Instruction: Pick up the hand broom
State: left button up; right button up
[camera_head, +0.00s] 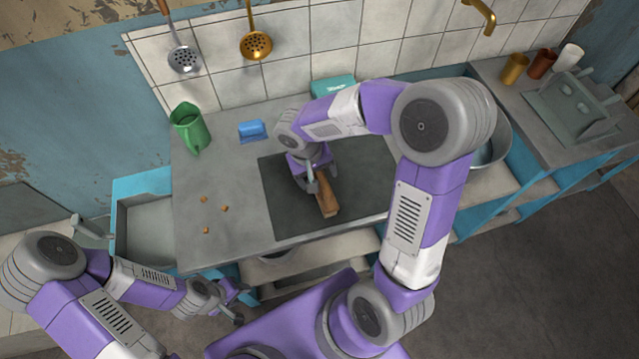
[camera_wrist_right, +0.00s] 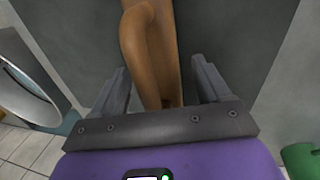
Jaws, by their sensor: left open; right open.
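The hand broom (camera_head: 328,204), brown and wooden-looking, lies on the dark panel (camera_head: 282,213) of the counter. Its brown body (camera_wrist_right: 155,45) runs between the fingers in the right wrist view. My right gripper (camera_head: 314,183) is over the broom's far end, pointing down. It is open, with one finger on each side of the brown part and visible gaps on both sides. The arm partly hides the broom's far end. My left gripper (camera_head: 238,305) is open and empty, low in front of the counter's near edge.
Several orange crumbs (camera_head: 224,209) lie on the counter left of the panel. A green jug (camera_head: 190,130) and a blue dustpan-like item (camera_head: 252,131) stand behind. A teal box (camera_head: 333,87) is by the wall. A round metal basin (camera_head: 497,135) is at right.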

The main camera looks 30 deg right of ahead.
jog(key=c, duration=1.3)
jog(key=shift+o, duration=0.2)
jog(key=shift+r, duration=0.15)
